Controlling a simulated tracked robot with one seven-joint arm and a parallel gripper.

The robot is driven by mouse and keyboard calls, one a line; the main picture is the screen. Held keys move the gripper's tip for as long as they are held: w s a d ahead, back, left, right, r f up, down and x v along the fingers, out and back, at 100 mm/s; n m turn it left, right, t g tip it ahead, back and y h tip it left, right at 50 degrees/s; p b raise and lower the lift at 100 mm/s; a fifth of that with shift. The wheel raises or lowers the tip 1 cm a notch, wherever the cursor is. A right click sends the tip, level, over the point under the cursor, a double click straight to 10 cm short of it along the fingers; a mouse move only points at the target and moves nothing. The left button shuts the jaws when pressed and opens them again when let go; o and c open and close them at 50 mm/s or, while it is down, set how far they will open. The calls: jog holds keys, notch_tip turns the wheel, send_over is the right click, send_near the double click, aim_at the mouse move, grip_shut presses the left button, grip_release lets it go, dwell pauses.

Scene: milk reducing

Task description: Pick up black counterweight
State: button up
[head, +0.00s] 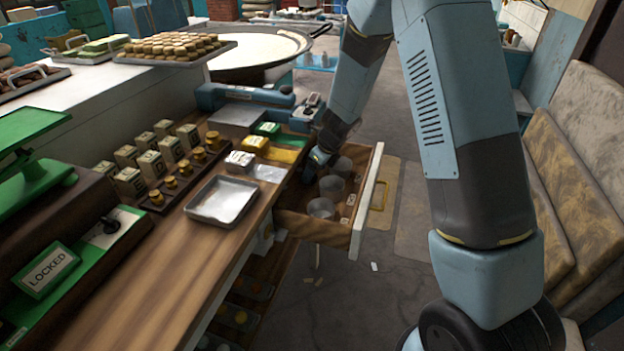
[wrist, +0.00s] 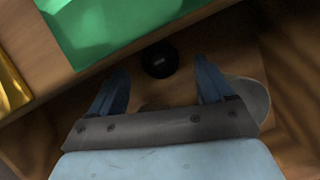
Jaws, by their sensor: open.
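The black counterweight (wrist: 160,59) is a small dark round piece in the wrist view. It lies just beyond my fingertips, roughly centred between them, and nothing is held. My gripper (wrist: 161,80) is open, with its two blue fingers spread apart. In the head view my gripper (head: 318,157) reaches down into the open wooden drawer (head: 333,236) at its inner end. The black counterweight cannot be made out in the head view.
Grey cylinders (head: 321,208) stand in the drawer close to my gripper; a grey rounded edge (wrist: 257,98) shows beside the right finger. The counter edge with green (head: 266,129) and yellow (head: 255,143) blocks borders the drawer. A metal tray (head: 222,200) sits on the counter.

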jog(key=shift+x, duration=1.1)
jog(key=shift+f, duration=0.1)
jog(key=c, duration=1.2)
jog(key=shift+c, duration=0.4)
